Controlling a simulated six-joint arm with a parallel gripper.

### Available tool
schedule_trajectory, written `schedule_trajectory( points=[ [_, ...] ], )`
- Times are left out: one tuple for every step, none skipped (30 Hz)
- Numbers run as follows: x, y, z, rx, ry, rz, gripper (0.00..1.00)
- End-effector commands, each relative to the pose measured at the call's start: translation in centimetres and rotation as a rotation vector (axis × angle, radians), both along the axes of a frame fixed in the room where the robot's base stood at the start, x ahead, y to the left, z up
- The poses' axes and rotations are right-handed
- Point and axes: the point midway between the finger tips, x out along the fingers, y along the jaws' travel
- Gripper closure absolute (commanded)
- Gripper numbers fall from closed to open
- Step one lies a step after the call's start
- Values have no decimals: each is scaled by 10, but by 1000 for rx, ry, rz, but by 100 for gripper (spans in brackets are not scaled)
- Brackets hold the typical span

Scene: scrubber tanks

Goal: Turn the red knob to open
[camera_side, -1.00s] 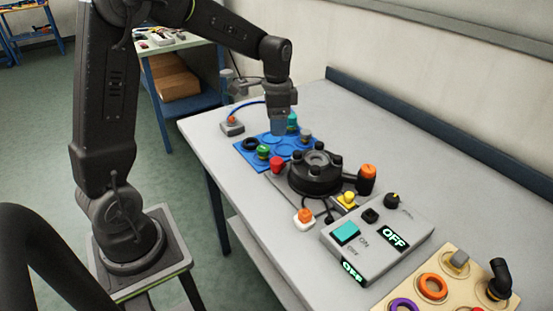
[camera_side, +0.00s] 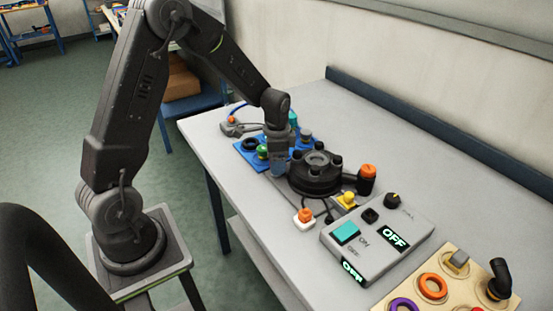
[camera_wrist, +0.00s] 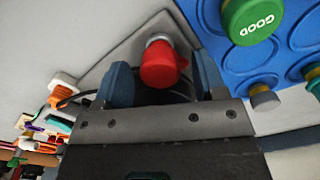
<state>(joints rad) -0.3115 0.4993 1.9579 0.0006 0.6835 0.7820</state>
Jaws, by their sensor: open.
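The red knob (camera_wrist: 160,65) sits on a grey triangular base in the wrist view, between the two blue fingers of my gripper (camera_wrist: 162,78). The fingers stand apart on either side of it, and I cannot tell whether either touches it. In the side view, my gripper (camera_side: 279,165) points down beside the black round manifold (camera_side: 315,173) and hides the red knob.
A blue tray (camera_wrist: 288,65) with a green "GOOD" cap (camera_wrist: 250,20) lies close on the right in the wrist view. A control box (camera_side: 375,245) reading OFF and an orange-topped fitting (camera_side: 305,215) stand nearer the front. The table's back right is clear.

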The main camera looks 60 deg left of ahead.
Motion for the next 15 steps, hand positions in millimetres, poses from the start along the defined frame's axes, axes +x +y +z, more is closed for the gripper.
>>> schedule_trajectory(
  points=[
    [0, 0, 0, 0, 0, 0, 36],
    [0, 0, 0, 0, 0, 0, 36],
    [0, 0, 0, 0, 0, 0, 40],
    [0, 0, 0, 0, 0, 0, 43],
    [0, 0, 0, 0, 0, 0, 46],
    [0, 0, 0, 0, 0, 0, 50],
    [0, 0, 0, 0, 0, 0, 53],
    [0, 0, 0, 0, 0, 0, 56],
    [0, 0, 0, 0, 0, 0, 59],
    [0, 0, 0, 0, 0, 0, 62],
    [0, 0, 0, 0, 0, 0, 65],
    [0, 0, 0, 0, 0, 0, 69],
    [0, 0, 1, 0, 0, 0, 72],
    [0, 0, 1, 0, 0, 0, 75],
    [0, 0, 1, 0, 0, 0, 79]
  ],
)
